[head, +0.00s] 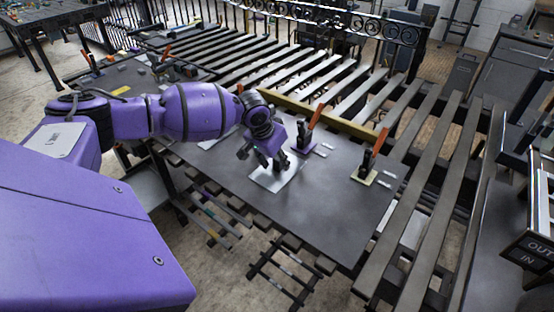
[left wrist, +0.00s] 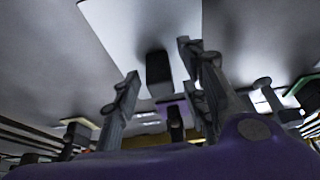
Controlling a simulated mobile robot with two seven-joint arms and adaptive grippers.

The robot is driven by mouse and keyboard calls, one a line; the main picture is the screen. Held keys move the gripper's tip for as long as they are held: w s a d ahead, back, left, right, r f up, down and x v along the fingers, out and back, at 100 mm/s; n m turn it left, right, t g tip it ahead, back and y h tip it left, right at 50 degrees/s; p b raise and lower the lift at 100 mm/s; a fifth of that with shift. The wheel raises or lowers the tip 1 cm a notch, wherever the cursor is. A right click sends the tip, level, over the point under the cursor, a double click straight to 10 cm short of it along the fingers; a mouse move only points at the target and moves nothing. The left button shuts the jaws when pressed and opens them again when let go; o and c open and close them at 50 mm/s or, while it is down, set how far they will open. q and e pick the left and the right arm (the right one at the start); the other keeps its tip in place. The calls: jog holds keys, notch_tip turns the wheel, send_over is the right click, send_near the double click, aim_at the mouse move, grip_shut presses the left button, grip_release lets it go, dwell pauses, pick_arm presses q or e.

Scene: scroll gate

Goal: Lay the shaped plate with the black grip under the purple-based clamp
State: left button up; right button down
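The shaped plate (head: 272,181) is a pale flat sheet on the dark tabletop, partly hidden under my left gripper. In the left wrist view the plate (left wrist: 110,30) carries a black grip (left wrist: 158,75). My left gripper (head: 264,160) is above the plate, pointing down. Its fingers are apart in the left wrist view (left wrist: 165,90), with the black grip between them and gaps showing on both sides. The purple-based clamp (head: 304,146) stands upright just right of the gripper, its orange handle raised; it also shows in the left wrist view (left wrist: 175,118). My right gripper is out of view.
A yellow-based clamp (head: 364,175) with a raised orange handle stands farther right on the dark tabletop (head: 330,215). Slatted beams (head: 415,170) run behind and right of it. An OUT/IN sign (head: 530,252) is at the right edge. The tabletop's front right is clear.

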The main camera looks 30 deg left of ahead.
pick_arm(q)
jog(key=shift+s+r, duration=0.1)
jog(key=shift+r, duration=0.4)
jog(key=p+v, duration=0.1)
jog(key=v, duration=1)
jog(key=shift+r, duration=0.1)
dwell(0.5)
